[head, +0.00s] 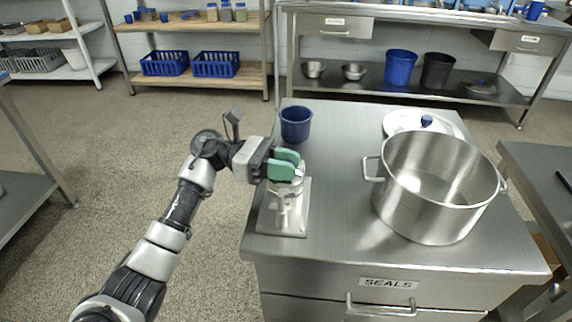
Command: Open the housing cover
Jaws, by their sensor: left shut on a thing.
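The colloid mill (285,208) is a small white and metallic machine on a pale flat base, standing upright near the left edge of the steel cabinet top. My left gripper (287,164) reaches in from the left, and its green fingers are shut at the top of the mill. They are on what looks like the housing cover, most of which the fingers hide. I cannot tell whether the cover is raised or seated. My right gripper is out of view.
A blue cup (296,123) stands just behind the mill. A large open steel pot (436,205) stands to the right, its handle towards the mill. A white lid (402,121) with a blue knob lies behind the pot. The cabinet top (345,225) is bare between mill and pot.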

